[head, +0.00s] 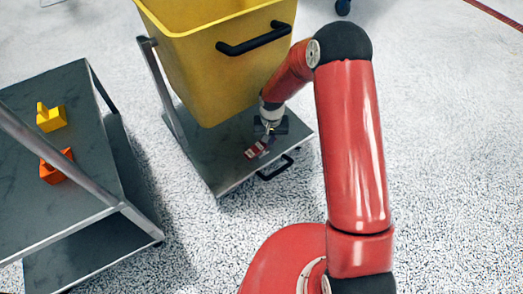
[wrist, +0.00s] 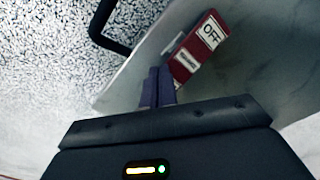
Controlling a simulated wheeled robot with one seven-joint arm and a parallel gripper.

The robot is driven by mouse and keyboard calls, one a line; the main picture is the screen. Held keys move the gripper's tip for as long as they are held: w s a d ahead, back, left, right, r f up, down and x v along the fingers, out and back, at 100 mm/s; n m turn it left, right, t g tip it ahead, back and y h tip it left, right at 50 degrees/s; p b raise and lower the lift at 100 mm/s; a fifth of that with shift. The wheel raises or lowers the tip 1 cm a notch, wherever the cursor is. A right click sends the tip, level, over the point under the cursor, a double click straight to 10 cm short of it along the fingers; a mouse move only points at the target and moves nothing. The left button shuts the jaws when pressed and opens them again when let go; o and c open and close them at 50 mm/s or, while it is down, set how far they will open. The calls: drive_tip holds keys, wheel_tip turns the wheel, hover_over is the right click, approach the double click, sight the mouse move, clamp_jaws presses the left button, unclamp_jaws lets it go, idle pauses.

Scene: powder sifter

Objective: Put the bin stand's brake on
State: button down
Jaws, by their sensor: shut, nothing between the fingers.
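The bin stand's grey base plate (head: 215,165) carries a yellow bin (head: 195,65). A small red brake pedal (head: 258,149) with white labels sits near the plate's front edge. In the wrist view the pedal (wrist: 197,48) shows an "OFF" label at its far end and a second, smaller label nearer me. My gripper (head: 269,130) is low over the plate, just behind the pedal. Its dark fingertips (wrist: 158,85) are shut together and empty, right beside the pedal's near end. I cannot tell whether they touch it.
A black loop handle (head: 275,168) sticks out from the plate's front edge; it also shows in the wrist view (wrist: 105,25). A grey cart (head: 75,85) at left holds a yellow block (head: 51,118) and an orange block (head: 56,167). Floor at right is clear.

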drive_tip(key=shift+f+b, duration=0.4)
drive_tip(key=shift+f, duration=0.25)
drive_tip(key=shift+r, duration=0.1)
wheel_tip(320, 180, up, 7)
drive_tip(key=p, duration=0.4)
idle(0.4)
idle(0.5)
